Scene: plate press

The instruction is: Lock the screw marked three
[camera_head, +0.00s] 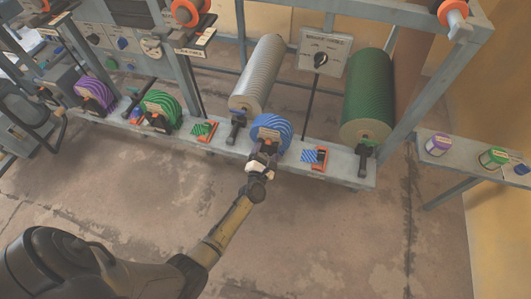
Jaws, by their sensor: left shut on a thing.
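My left arm reaches in from the lower left. Its gripper (262,164) is at the front of the blue ribbed roll (271,128) on the grey frame's lower rail. It is shut on a small dark part below that roll, mostly hidden by the fingers, which looks like a screw handle. Similar dark screw handles show below the grey roll (236,131) and the green roll (363,160). I cannot read a number three on any screw. My right gripper is not in view.
Small blue-striped (316,157) and green-striped (204,130) blocks with orange parts sit on the rail (345,173). Purple (96,94) and green (161,110) wheels stand to the left. A side shelf (461,158) with coloured knobs is at right. The floor in front is clear.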

